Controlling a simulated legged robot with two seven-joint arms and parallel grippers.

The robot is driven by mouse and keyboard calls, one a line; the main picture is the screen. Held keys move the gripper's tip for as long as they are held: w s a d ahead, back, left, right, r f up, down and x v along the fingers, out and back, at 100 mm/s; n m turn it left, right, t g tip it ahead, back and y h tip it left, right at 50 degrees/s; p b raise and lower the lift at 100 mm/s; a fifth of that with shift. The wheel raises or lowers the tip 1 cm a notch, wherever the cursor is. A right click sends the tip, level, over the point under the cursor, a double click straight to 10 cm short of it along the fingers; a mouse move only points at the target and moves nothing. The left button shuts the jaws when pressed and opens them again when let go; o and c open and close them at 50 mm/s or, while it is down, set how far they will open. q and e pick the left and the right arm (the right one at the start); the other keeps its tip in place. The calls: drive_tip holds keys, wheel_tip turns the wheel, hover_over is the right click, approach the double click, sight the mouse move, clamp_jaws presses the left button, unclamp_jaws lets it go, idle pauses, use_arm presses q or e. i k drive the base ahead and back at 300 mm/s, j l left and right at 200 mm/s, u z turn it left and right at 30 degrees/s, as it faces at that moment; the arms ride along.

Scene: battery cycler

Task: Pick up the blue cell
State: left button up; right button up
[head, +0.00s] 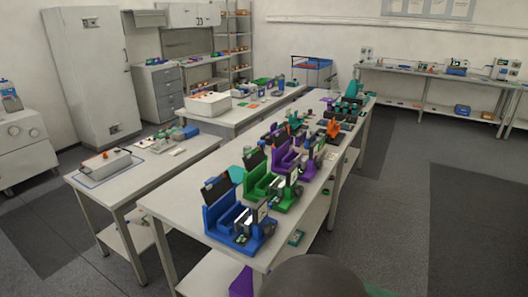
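A blue open-topped fixture (222,219) with a raised black panel stands at the near end of the long white table (172,205). It is the nearest clearly blue thing on that table. A lighter upright part and small dark parts sit at its right side. I cannot make out a separate blue cell in or near it; at this distance small parts are too small to tell. Neither of my grippers shows in the head view.
A green fixture (257,184) and a purple fixture (284,156) stand behind the blue one. A side table (110,192) with a grey box (106,163) stands left. A lower shelf (205,277) holds small items. The floor on the right (390,215) is clear.

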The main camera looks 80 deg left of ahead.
sight(308, 144)
drive_tip(key=i+j+u, duration=0.1)
drive_tip(key=u, duration=0.35)
drive_tip(key=i+j+u, duration=0.15)
drive_tip(key=u, duration=0.3)
drive_tip(key=i+u, duration=0.2)
drive_tip(key=u, duration=0.3)
drive_tip(key=i+u, duration=0.15)
drive_tip(key=u, duration=0.3)
drive_tip(key=i+u, duration=0.15)
drive_tip(key=u, duration=0.3)
drive_tip(key=i+l+u, duration=0.15)
drive_tip(key=i+l, duration=0.2)
drive_tip(key=i+l+u, duration=0.15)
drive_tip(key=i+l, duration=0.2)
drive_tip(key=i+l+u, duration=0.15)
drive_tip(key=i+l, duration=0.15)
drive_tip(key=l, duration=0.25)
